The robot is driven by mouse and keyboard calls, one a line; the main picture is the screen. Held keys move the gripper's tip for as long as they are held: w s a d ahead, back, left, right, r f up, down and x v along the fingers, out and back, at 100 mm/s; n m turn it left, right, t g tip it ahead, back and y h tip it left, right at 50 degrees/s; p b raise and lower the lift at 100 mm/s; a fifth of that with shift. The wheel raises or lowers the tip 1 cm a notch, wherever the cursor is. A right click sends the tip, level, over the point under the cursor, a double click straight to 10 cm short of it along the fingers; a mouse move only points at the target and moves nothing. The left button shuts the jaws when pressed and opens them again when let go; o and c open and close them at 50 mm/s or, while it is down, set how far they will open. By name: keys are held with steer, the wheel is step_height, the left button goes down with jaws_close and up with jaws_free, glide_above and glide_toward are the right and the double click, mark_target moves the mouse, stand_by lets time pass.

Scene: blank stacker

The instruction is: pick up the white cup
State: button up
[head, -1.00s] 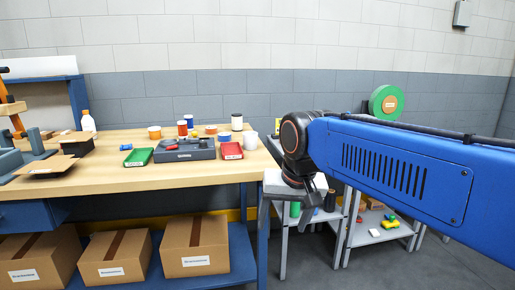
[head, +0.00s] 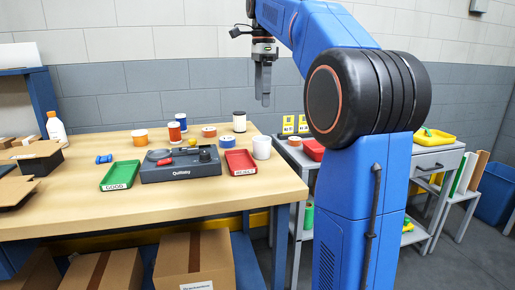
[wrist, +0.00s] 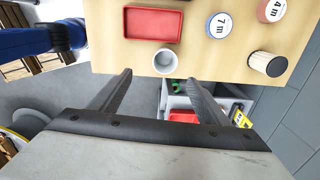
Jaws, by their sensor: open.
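The white cup (head: 261,147) stands upright on the wooden table near its right edge, just right of the red tray (head: 240,162). In the wrist view the cup (wrist: 166,61) is seen from above, empty, near the table edge, ahead of the space between the fingers. My gripper (head: 264,100) points down above the back right of the table, higher than the cup and apart from it. In the wrist view its two fingers (wrist: 158,82) are spread wide with nothing between them.
A white cylinder with a black top (head: 239,121) stands behind the cup. A grey device (head: 180,166), a green tray (head: 120,175) and several colored rolls are to the left. A grey side table with a red bin (head: 314,149) stands right of the table.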

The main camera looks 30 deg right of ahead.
steer(key=w+d+m, duration=0.1)
steer(key=w, duration=0.1)
glide_above(262, 148)
steer(key=w+d, duration=0.2)
steer(key=w, duration=0.1)
step_height(262, 148, down, 11)
steer(key=shift+s+a+f, duration=0.1)
steer(key=shift+s+f, duration=0.05)
steer(key=shift+f, duration=1.25)
steer(key=shift+s+a+f, duration=0.1)
steer(key=shift+f, duration=1.3)
steer(key=c, duration=1.1)
